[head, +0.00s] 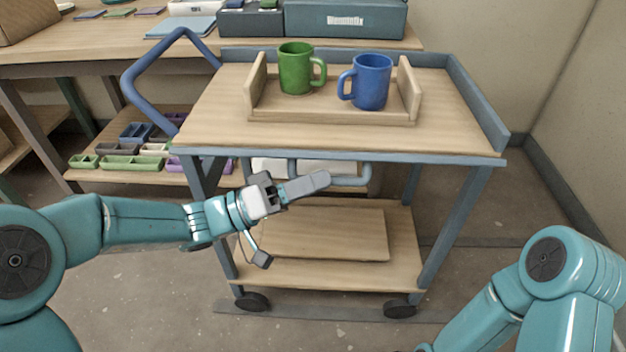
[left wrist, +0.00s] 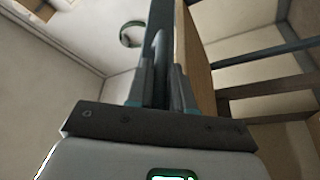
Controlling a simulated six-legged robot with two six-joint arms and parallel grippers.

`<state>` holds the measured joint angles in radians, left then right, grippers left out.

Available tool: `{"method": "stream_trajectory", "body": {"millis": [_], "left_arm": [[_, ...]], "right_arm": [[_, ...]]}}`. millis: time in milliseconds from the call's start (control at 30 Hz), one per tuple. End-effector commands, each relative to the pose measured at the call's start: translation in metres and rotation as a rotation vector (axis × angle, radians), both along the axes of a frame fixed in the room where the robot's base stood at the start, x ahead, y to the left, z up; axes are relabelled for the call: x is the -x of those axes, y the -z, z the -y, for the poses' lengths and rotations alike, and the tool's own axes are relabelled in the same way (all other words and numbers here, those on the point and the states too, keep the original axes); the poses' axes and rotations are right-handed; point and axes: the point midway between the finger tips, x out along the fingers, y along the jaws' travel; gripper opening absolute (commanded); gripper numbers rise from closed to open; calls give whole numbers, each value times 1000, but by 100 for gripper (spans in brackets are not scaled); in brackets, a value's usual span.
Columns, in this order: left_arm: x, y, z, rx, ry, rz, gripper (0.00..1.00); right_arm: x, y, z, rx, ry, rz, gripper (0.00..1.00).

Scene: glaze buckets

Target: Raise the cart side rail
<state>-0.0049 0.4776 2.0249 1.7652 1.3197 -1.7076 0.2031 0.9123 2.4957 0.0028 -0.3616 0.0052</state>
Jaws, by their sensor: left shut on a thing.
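The cart (head: 330,140) has a wooden top, a lower shelf and blue-grey legs. Its side rail (head: 352,181), a blue-grey tube loop, hangs below the front edge of the top. My left gripper (head: 318,182) is at the rail, below the top, and partly covers it. In the left wrist view the gripper (left wrist: 158,92) is shut on the rail (left wrist: 159,55), with the tube between its two fingers. My right arm shows at the lower right, but its gripper is out of view.
A wooden tray (head: 330,115) on the cart holds a green mug (head: 296,68) and a blue mug (head: 372,82). A blue push handle (head: 135,88) rises at the cart's left. A workbench (head: 80,45) stands behind on the left, and walls close the right side.

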Motion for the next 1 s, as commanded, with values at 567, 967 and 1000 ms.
{"method": "stream_trajectory", "body": {"millis": [567,967,1000], "left_arm": [[-7,-34,0,2,-2,-538,0],[-16,-43,0,1,-1,-816,0],[-17,-43,0,0,-1,-833,0]], "right_arm": [[12,-49,-9,-9,-36,-27,45],[17,-80,-14,-12,-56,-35,45],[17,-82,-14,-12,-56,-35,45]]}}
